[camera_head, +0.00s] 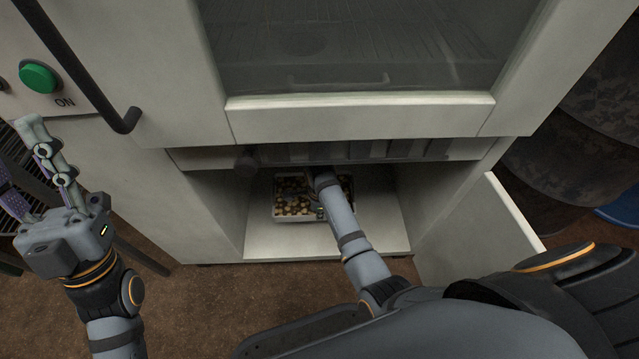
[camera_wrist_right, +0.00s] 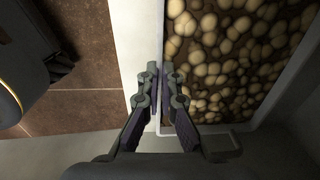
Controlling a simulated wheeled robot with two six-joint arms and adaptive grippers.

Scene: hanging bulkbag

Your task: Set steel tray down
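The steel tray (camera_head: 296,219), filled with small round brown and tan pieces, is on or just above the pale floor of the open lower compartment in the head view. I cannot tell whether it touches the floor. My right gripper (camera_head: 320,180) reaches in over it and is partly hidden by the arm. In the right wrist view, the right gripper (camera_wrist_right: 161,78) has its fingers on either side of the tray's rim (camera_wrist_right: 163,45), shut on it. My left gripper (camera_head: 22,160) is at the left with its fingers apart and empty.
The compartment floor (camera_head: 370,235) is bare right of the tray. A white door (camera_head: 475,225) stands open at the right. Above is a cabinet with a glass window (camera_head: 350,50). A black handle (camera_head: 100,90) and a green button (camera_head: 38,77) are at the left.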

